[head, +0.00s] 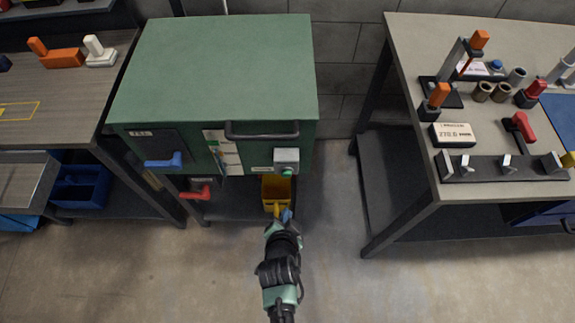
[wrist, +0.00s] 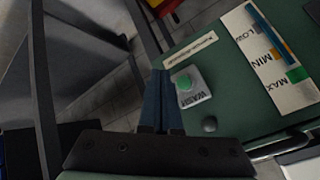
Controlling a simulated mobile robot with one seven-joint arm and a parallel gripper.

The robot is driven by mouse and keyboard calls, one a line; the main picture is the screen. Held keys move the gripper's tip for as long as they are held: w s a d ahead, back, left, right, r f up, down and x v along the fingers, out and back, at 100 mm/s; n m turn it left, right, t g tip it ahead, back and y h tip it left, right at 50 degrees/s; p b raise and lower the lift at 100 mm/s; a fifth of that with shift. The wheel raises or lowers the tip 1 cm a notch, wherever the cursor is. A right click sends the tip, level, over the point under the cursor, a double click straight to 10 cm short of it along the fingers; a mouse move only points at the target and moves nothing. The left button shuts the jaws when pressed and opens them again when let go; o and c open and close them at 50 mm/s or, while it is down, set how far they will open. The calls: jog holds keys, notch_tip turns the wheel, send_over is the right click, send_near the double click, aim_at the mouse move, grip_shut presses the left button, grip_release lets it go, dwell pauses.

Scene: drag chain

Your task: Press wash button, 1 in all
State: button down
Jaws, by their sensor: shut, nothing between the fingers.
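The wash button is a green round button (wrist: 185,83) on a small grey box marked WASH (wrist: 199,99), on the front of a green machine. In the head view the green button (head: 287,171) shows at the lower edge of the grey box (head: 287,156). My gripper (wrist: 160,80) is shut and empty, its dark blue fingers side by side. In the wrist view the fingertips appear just left of the button; whether they touch the box cannot be told. In the head view my gripper (head: 285,214) is in front of and below the button.
A LOW/MIN/MAX gauge (wrist: 270,60) sits beside the button. A yellow bin (head: 276,188) is below. A workbench with tools (head: 440,80) stands right, with clear floor between.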

aim_at(286, 174)
jog(key=shift+s+d+f, duration=0.1)
jog(key=shift+s+f, duration=0.25)
jog(key=shift+f, duration=0.2)
jog(key=w+b, duration=0.3)
jog(key=w, duration=0.5)
jog(key=shift+w+b, duration=0.35)
jog(key=shift+w, duration=0.05)
jog(key=shift+w, duration=0.1)
dwell(1.6)
jog(key=shift+w, duration=0.35)
